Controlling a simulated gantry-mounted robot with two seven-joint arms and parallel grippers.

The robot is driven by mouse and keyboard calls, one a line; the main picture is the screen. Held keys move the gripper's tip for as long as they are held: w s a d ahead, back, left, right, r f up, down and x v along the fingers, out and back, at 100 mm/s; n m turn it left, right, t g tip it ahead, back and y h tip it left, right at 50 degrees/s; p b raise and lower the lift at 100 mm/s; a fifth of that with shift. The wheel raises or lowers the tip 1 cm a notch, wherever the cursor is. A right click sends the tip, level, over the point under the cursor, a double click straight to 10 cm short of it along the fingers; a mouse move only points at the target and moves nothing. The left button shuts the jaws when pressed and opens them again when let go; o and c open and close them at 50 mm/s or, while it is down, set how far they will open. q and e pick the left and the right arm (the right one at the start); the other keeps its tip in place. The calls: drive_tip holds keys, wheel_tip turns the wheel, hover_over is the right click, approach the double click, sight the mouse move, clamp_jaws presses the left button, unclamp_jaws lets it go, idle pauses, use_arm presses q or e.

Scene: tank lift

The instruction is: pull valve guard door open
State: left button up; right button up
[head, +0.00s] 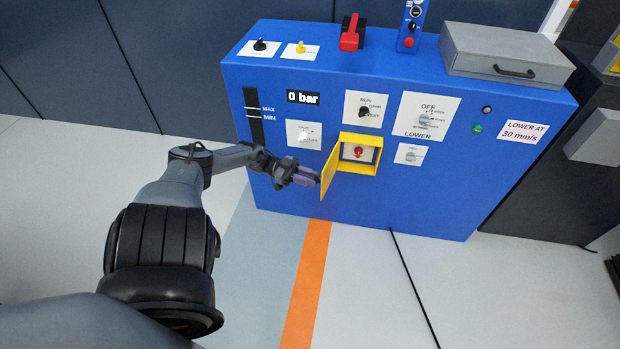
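The yellow valve guard door (329,176) stands swung out to the left of its yellow box on the front of the blue cabinet. Inside the open box is a red valve knob (358,152) on a pale plate. My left gripper (314,178) is at the outer left side of the door, with its fingertips close to or touching the door's free edge. The fingers look close together, but whether they pinch the edge cannot be told. My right gripper is not in view.
The blue cabinet (270,170) carries several dials, a "0 bar" display (303,97) and a level gauge (254,115). On top are a red lever (350,38) and a grey case (505,52). Open floor with an orange stripe (308,270) lies in front.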

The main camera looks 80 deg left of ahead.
use_arm(q)
drive_tip(key=o, duration=0.4)
drive_tip(key=b+v, duration=0.2)
drive_tip(key=v, duration=0.8)
drive_tip(key=shift+s+a, duration=0.25)
drive_tip(key=shift+s, duration=0.05)
drive_tip(key=shift+r, duration=0.1)
